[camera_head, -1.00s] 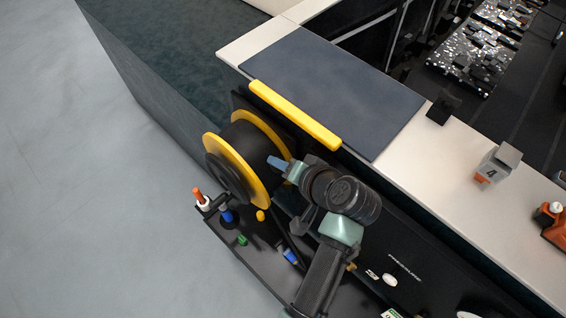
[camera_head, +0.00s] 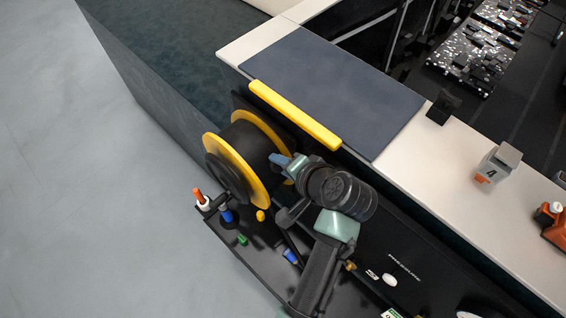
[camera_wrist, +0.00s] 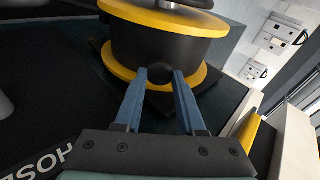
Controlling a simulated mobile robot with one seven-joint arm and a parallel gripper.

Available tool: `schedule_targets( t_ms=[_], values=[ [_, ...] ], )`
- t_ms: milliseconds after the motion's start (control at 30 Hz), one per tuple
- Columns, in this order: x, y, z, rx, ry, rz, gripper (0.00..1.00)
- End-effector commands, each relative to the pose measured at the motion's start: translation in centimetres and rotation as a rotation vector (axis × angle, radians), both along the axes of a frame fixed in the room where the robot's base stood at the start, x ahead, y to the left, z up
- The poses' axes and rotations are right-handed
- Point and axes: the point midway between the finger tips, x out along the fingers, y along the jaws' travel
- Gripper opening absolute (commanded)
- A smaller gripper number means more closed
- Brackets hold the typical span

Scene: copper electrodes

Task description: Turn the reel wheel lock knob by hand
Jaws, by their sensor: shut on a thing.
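The reel wheel (camera_head: 232,165) has a black drum between two yellow rims and is mounted on the side of the bench. It also fills the top of the wrist view (camera_wrist: 165,42). The dark round lock knob (camera_wrist: 160,69) sits low on the drum near the lower yellow rim. My gripper (camera_wrist: 159,74) has its two blue fingers on either side of the knob and is shut on it. In the head view my gripper (camera_head: 277,160) reaches the right side of the reel, and its fingers hide the knob there.
A yellow bar (camera_head: 294,114) edges the dark mat (camera_head: 335,85) just above my gripper. A black shelf (camera_head: 240,243) below the reel holds small coloured parts, including an orange and white piece (camera_head: 200,199). The floor at left is clear.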

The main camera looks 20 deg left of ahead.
Motion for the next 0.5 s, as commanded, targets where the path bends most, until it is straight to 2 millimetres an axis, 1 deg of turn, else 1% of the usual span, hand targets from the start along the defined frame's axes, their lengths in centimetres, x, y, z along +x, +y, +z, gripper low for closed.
schedule_targets(
  t_ms=[100,133,267,300,500],
  values=[
    [-0.01,-0.03,-0.01,0.009,0.027,-0.029,0.0],
    [-0.01,-0.03,-0.02,0.01,0.028,-0.03,0.42],
    [-0.01,-0.02,-0.02,0.01,0.027,-0.029,0.66],
    [-0.01,-0.01,-0.02,0.009,0.026,-0.028,0.69],
    [-0.01,0.0,-0.01,0.009,0.026,-0.027,0.69]
  ],
)
